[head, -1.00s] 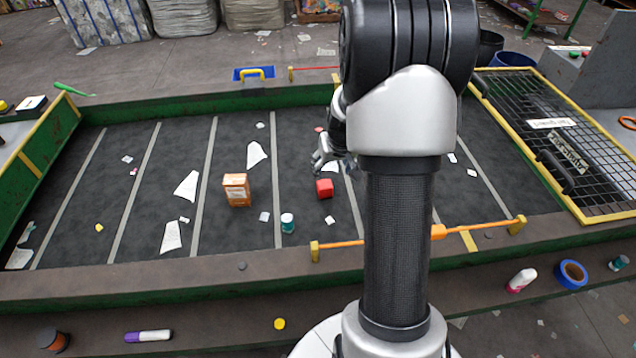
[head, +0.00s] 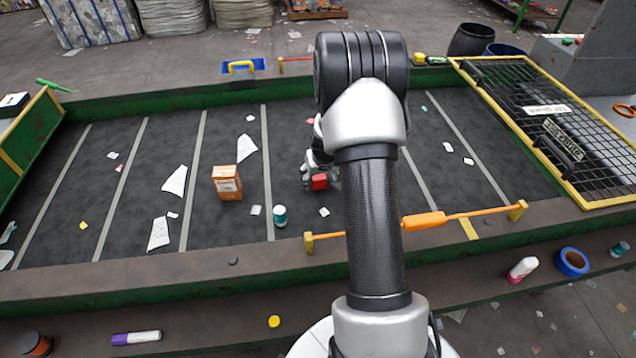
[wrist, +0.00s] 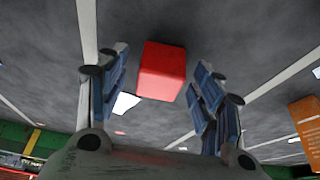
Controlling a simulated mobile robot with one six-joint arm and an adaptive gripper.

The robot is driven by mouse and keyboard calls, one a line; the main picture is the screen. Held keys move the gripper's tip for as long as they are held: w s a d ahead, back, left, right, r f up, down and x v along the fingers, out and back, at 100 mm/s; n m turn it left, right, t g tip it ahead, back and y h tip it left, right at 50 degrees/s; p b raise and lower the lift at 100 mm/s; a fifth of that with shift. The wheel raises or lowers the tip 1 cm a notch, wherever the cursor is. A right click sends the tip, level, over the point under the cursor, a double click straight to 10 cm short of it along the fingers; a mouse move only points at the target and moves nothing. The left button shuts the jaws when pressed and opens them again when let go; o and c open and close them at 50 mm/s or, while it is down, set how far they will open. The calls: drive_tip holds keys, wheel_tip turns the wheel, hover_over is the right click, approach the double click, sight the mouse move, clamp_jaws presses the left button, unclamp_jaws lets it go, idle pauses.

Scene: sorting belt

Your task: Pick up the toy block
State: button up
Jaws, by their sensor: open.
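The toy block is a small red cube (head: 319,182) on the dark belt, left of my arm in the head view. In the wrist view the red block (wrist: 161,71) lies between the two blue-padded fingers, toward their tips. My gripper (wrist: 160,75) is open, with a gap visible on both sides of the block. In the head view my gripper (head: 312,178) is low beside the block and partly covers it. Whether a finger touches it cannot be told there.
An orange box (head: 227,183) and a small teal-and-white jar (head: 280,216) stand left of the block. An orange bar (head: 425,220) runs along the belt's near edge. Paper scraps lie around. A yellow-framed mesh panel (head: 555,130) covers the belt's right end.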

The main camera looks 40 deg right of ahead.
drive_tip(key=shift+w+f, duration=0.15)
drive_tip(key=shift+f, duration=0.2)
drive_tip(key=shift+r, duration=0.1)
drive_tip(key=shift+c, duration=0.6)
drive_tip(key=c, duration=1)
drive_tip(key=shift+r, duration=0.1)
